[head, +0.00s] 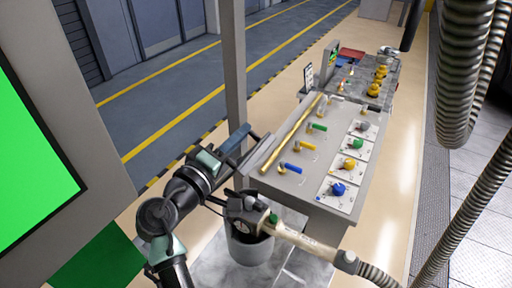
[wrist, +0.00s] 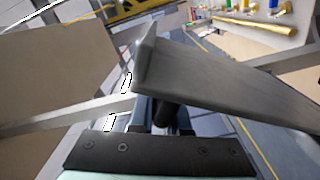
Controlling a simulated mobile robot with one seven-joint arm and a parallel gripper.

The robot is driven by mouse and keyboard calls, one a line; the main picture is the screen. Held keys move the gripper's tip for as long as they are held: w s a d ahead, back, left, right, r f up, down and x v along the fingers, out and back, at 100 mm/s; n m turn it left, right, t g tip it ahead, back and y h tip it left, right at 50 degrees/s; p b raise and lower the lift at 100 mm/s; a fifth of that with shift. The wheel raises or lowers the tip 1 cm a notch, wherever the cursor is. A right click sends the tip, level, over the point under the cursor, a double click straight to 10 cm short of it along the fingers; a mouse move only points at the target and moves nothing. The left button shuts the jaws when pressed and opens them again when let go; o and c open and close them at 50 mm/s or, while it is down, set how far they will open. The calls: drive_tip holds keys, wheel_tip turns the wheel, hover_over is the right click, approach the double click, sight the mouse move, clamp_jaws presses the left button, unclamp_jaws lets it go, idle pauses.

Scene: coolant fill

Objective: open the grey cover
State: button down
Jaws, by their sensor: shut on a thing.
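The grey cover (wrist: 230,80) is a flat, plank-like plate that crosses the wrist view, tilted, directly in front of my gripper (wrist: 165,112). My fingers are shut on a dark, bar-like part at the near side of the cover, probably its handle; the fingertips are partly hidden behind the plate. In the head view, the cover (head: 257,152) shows as a narrow grey slab at the left edge of the console, and my gripper (head: 236,139) is beside its upper end. The slab stands at an angle to the console top. Its hinge cannot be made out.
The console (head: 312,178) carries a brass pipe (head: 292,133), coloured levers and a row of coloured knobs (head: 339,189). A grey post (head: 233,75) rises close behind my gripper. A hose with a nozzle (head: 290,236) and a grey bucket (head: 248,250) are in front.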

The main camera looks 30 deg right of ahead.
drive_tip(key=w+a+r+n, duration=0.1)
drive_tip(key=w+a+n, duration=0.2)
drive_tip(key=w+n, duration=0.1)
drive_tip(key=shift+w+a+b, duration=0.15)
drive_tip(key=shift+w+b, duration=0.2)
drive_tip(key=shift+w, duration=0.45)
drive_tip(key=shift+n, duration=0.3)
drive_tip(key=c, duration=0.9)
unclamp_jaws()
